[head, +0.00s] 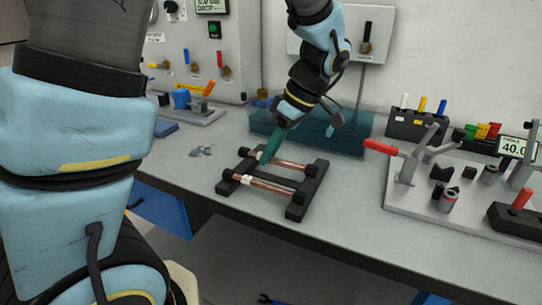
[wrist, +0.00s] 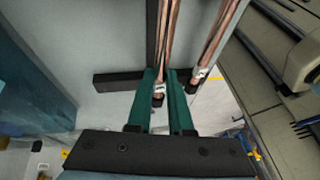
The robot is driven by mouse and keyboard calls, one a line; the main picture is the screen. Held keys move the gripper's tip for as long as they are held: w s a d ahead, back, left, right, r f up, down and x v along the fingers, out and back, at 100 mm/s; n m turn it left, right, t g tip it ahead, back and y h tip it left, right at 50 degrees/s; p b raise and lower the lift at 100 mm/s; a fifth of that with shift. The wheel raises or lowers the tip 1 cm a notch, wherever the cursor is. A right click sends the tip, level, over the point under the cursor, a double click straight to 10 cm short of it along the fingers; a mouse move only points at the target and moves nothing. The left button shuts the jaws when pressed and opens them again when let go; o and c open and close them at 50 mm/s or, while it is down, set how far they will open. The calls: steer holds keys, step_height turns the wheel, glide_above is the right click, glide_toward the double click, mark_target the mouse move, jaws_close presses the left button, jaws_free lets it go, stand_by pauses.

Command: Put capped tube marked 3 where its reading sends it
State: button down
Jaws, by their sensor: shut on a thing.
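Two copper tubes with dark caps and small white labels are at a black rack on the bench (head: 297,207). My gripper (head: 267,158) reaches down from behind with green fingers, shut on the far copper tube (head: 290,167) near its left, capped end. In the wrist view that tube (wrist: 172,32) runs between the fingers (wrist: 163,92), with its label and cap at the fingertips. I cannot tell whether it still rests on the rack. The near tube (head: 268,187) lies apart from the fingers; it also shows in the wrist view (wrist: 215,38). The label marks are too small to read.
A translucent teal bin (head: 345,138) stands behind the rack. At right, a grey fixture plate (head: 400,200) carries a red-handled lever (head: 381,147), blocks and a display (head: 512,148) reading about 40.0. A panel with coloured levers (head: 200,55) is at back left.

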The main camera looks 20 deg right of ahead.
steer(key=shift+f, duration=0.85)
steer(key=shift+f, duration=0.2)
steer(key=c, duration=0.8)
jaws_free()
steer(key=shift+r, duration=0.1)
